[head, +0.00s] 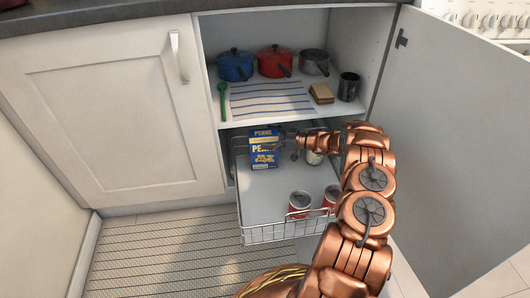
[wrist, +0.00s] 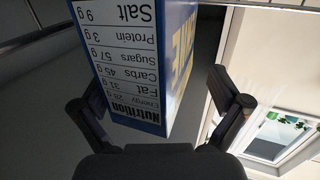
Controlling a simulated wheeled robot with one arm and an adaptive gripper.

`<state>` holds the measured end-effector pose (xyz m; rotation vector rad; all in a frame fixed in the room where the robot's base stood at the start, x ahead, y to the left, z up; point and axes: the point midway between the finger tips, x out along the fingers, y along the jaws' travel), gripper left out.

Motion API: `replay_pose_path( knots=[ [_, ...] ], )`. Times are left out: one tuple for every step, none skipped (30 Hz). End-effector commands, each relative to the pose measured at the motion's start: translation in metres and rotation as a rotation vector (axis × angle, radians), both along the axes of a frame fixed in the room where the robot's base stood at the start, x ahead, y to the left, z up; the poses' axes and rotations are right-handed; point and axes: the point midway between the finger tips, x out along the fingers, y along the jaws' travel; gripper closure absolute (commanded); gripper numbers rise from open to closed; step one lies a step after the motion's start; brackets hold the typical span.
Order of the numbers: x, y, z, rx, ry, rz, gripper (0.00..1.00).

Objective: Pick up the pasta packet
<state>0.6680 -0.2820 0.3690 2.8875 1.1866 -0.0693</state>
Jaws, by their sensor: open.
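The pasta packet (head: 264,148) is a blue and yellow box marked PENNE. It stands upright on the pull-out drawer (head: 270,194) in the lower part of the cabinet. My gripper (head: 290,136) reaches in from the right at the packet's right side, near its upper part. In the wrist view the packet (wrist: 128,62) appears upside down, its nutrition side facing the camera. There my gripper (wrist: 160,104) is open, with one finger on each side of the packet and gaps visible. I cannot tell if either finger touches it.
Two red cans (head: 299,203) stand at the drawer's front by its wire rail (head: 285,231). A jar (head: 313,157) stands behind my wrist. The shelf (head: 300,113) above holds pots, a mug and bread. An open cabinet door (head: 455,130) is at the right.

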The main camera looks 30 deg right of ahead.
Motion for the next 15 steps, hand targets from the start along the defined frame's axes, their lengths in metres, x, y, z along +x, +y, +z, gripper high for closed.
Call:
replay_pose_path(
  knots=[
    [0.0017,0.0017,-0.0010,0.000,0.000,0.000,0.01],
    [0.0024,0.0021,-0.0006,0.000,0.000,-0.001,0.01],
    [0.0028,0.0022,-0.0001,0.000,0.000,-0.002,0.01],
    [0.0028,0.0022,0.0001,0.001,-0.001,-0.002,0.01],
    [0.0027,0.0021,0.0002,0.001,0.000,-0.002,0.01],
    [0.0027,0.0021,0.0002,0.000,0.000,-0.002,0.01],
    [0.0027,0.0021,0.0002,0.001,0.001,-0.002,0.01],
    [0.0027,0.0021,0.0002,0.001,0.001,-0.002,0.02],
    [0.0027,0.0021,0.0002,0.000,0.000,-0.002,0.06],
    [0.0027,0.0021,0.0001,0.000,0.000,-0.002,0.10],
    [0.0026,0.0022,0.0001,0.000,0.000,-0.002,0.13],
    [0.0026,0.0022,0.0001,0.000,0.000,-0.002,0.17],
    [0.0026,0.0022,0.0001,0.000,0.000,-0.002,0.20],
    [0.0026,0.0022,0.0001,0.000,0.000,-0.002,0.23],
    [0.0026,0.0022,0.0000,0.000,0.000,-0.001,0.27]
  ],
)
